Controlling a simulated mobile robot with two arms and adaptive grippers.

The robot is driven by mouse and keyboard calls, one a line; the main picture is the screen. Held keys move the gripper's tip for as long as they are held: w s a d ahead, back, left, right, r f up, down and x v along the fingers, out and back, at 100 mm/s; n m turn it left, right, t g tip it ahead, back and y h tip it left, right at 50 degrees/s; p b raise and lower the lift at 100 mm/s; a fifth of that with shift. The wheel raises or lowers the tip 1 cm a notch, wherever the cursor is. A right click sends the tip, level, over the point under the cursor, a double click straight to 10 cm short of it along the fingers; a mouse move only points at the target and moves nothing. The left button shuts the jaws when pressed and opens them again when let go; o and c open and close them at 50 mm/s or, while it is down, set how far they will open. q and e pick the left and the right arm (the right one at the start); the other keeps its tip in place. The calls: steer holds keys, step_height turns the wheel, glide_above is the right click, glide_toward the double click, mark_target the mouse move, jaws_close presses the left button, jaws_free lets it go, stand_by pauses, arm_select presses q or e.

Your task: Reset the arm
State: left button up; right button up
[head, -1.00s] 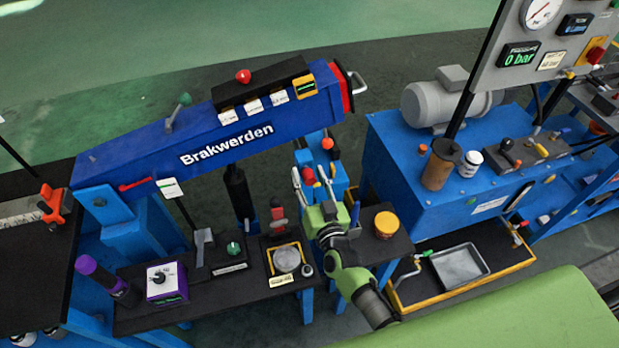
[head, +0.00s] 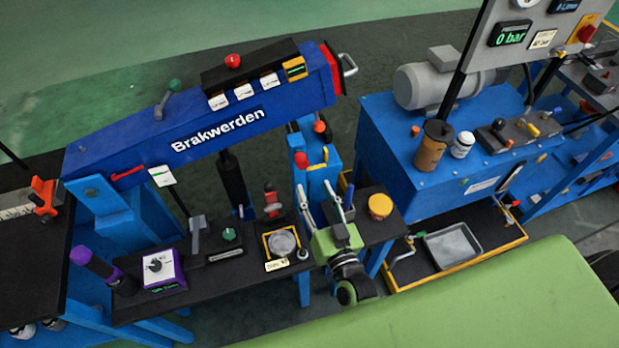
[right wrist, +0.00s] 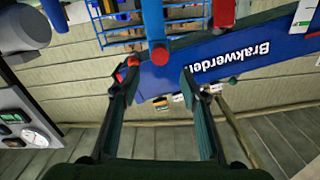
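The blue crane arm (head: 205,125), lettered "Brakwerden", slants up to the right in the head view. It carries a black top box with a red knob (head: 233,61), white labels and a green-tipped lever (head: 174,86). Its right end has a red plate and metal handle (head: 348,66). My right gripper (head: 321,190) is green, open and empty, at the bench's right part, below the crane arm's right end. In the right wrist view, the fingers (right wrist: 160,82) are spread, with the crane arm (right wrist: 235,60) upside down beyond them. My left gripper is not in view.
The black bench (head: 225,270) holds a purple-edged dial box (head: 162,268), a round gauge plate (head: 282,243) and levers. A yellow-lidded jar (head: 380,206) stands just right of my gripper. A blue pump unit (head: 400,140) and grey tray (head: 452,247) are at right.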

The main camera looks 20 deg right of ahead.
steer(key=shift+s, duration=0.55)
steer(key=s+f+n+g, duration=0.1)
steer(key=s+f+g, duration=0.3)
steer(key=f, duration=0.6)
steer(key=s+f+n+g+y, duration=0.15)
steer(key=s+f, duration=0.35)
steer(key=f, duration=0.5)
steer(key=s+f+n+g, duration=0.1)
steer(key=s+f+g, duration=0.3)
steer(key=f, duration=0.6)
steer(key=s+d+f+g, duration=0.2)
steer(key=s+d+f, duration=0.1)
steer(key=s, duration=0.6)
steer(key=s+d+f+g+h, duration=0.1)
steer(key=s+d+f+g, duration=0.1)
steer(key=s+f, duration=0.4)
steer(key=s+d+f+g+h, duration=0.1)
steer(key=s+d+f+g, duration=0.2)
steer(key=s, duration=0.9)
step_height(320, 180, down, 2)
steer(key=shift+d+f+n, duration=0.2)
steer(key=shift+d+n, duration=0.1)
steer(key=shift+n, duration=0.05)
steer(key=shift+g, duration=0.25)
